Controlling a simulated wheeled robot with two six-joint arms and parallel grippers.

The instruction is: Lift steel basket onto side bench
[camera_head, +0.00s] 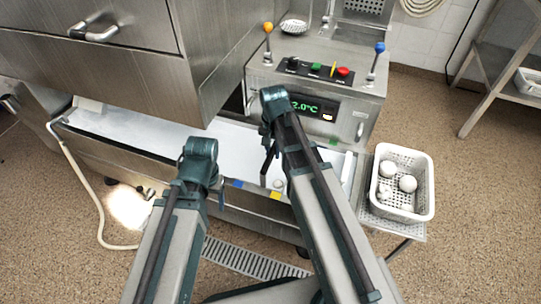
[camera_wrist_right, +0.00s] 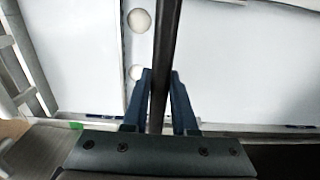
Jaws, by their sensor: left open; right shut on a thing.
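My right gripper (camera_head: 268,172) points down over the pale work surface in front of the control box. In the right wrist view its blue fingers (camera_wrist_right: 159,100) are shut on a dark bar (camera_wrist_right: 166,40), which runs up out of the picture. I cannot tell whether this bar belongs to a steel basket. My left gripper (camera_head: 221,203) hangs at the front edge of the surface, open, with its fingertips mostly hidden. A pale perforated basket (camera_head: 429,190) holding several white balls stands on a small side bench (camera_head: 408,229) at right; I cannot tell if it is steel.
The control box (camera_head: 330,75) with coloured buttons and two levers stands behind my right arm. A steel hood (camera_head: 110,75) overhangs the surface at left. A white hose (camera_head: 85,190) hangs at left. A steel rack (camera_head: 510,55) stands far right.

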